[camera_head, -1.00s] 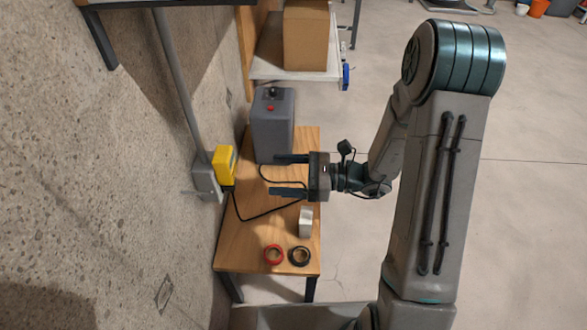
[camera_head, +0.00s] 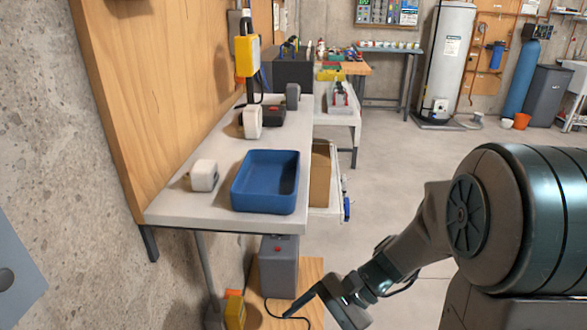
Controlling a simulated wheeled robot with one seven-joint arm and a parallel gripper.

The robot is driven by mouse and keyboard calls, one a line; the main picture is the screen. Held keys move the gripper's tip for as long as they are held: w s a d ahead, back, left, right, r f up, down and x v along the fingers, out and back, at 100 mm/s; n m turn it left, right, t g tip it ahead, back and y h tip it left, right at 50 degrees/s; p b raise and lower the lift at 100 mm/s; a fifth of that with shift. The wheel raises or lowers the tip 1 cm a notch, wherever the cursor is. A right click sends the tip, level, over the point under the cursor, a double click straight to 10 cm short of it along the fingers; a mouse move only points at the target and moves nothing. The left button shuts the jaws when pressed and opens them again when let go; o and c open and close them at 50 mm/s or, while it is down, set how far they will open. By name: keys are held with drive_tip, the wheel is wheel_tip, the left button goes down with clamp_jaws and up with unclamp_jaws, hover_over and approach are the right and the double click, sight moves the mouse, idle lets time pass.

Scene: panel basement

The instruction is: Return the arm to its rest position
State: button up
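My gripper (camera_head: 310,305) is low in the head view, above the low wooden table (camera_head: 310,270), with my arm reaching down to it from the right. One dark finger shows, pointing down and left, set at the outer edge of the gripper body. The other finger is hidden or cut off by the lower picture edge. Nothing is seen held. The grey box (camera_head: 279,266) with a red button stands on the low table, left of and above my gripper in the picture. I cannot tell whether they touch.
Open floor (camera_head: 400,180) lies right of the benches.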

drive_tip(key=d+r+n+t+h+p, duration=0.2)
drive_tip(key=d+r+n+h+p, duration=0.1)
drive_tip(key=r, duration=0.5)
drive_tip(key=s+d+r+n+t+h+p, duration=0.1)
drive_tip(key=d+r+n+t+h+p, duration=0.1)
drive_tip(key=d+r+p, duration=0.3)
drive_tip(key=d+r+n+t+h+p, duration=0.3)
drive_tip(key=r+p, duration=0.5)
drive_tip(key=r, duration=0.3)
drive_tip(key=shift+s+d+r+n+h, duration=0.15)
drive_tip(key=shift+s+d+n+h, duration=0.3)
drive_tip(key=shift+h, duration=0.65)
